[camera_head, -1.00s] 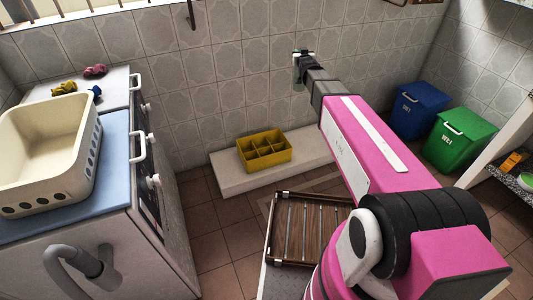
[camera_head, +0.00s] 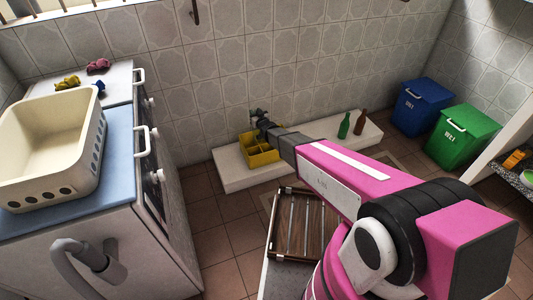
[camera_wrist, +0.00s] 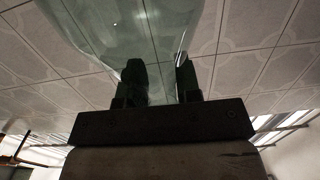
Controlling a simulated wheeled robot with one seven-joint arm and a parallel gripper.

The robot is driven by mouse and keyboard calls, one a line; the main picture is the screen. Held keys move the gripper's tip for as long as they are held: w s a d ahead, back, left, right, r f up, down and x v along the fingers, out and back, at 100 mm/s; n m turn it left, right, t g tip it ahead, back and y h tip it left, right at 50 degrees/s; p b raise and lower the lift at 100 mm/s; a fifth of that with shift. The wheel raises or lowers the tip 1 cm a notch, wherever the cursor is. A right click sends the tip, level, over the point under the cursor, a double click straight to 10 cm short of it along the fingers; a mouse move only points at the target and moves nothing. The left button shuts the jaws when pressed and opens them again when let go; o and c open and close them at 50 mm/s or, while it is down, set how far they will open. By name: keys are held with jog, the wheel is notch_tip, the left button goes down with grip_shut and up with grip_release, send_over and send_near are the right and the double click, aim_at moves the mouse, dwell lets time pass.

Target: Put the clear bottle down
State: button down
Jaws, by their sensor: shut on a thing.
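The clear bottle (camera_wrist: 110,25) fills the top of the wrist view as see-through greenish glass. My gripper (camera_wrist: 160,85) is shut on it, with a dark finger at each side. In the head view my gripper (camera_head: 259,117) is over the back part of the yellow divided crate (camera_head: 262,159). The bottle is too small and clear there to make out well, so I cannot tell its height above the crate. My arm hides the right part of the crate.
The crate stands on a low white ledge (camera_head: 232,177) along the tiled wall. A green bottle (camera_head: 344,126) and a brown bottle (camera_head: 360,123) stand on the ledge to the right. A wooden rack (camera_head: 290,225) lies in front. Blue (camera_head: 418,108) and green (camera_head: 462,138) bins stand at right.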

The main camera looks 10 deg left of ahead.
aim_at(254, 138)
jog(key=shift+y, duration=0.3)
jog(key=f, duration=0.1)
jog(key=s+a+f, duration=0.2)
jog(key=shift+f, duration=0.35)
notch_tip(254, 138, down, 10)
jog(key=shift+f, duration=0.65)
jog(key=c, duration=0.8)
grip_release()
jog(key=shift+r, duration=0.15)
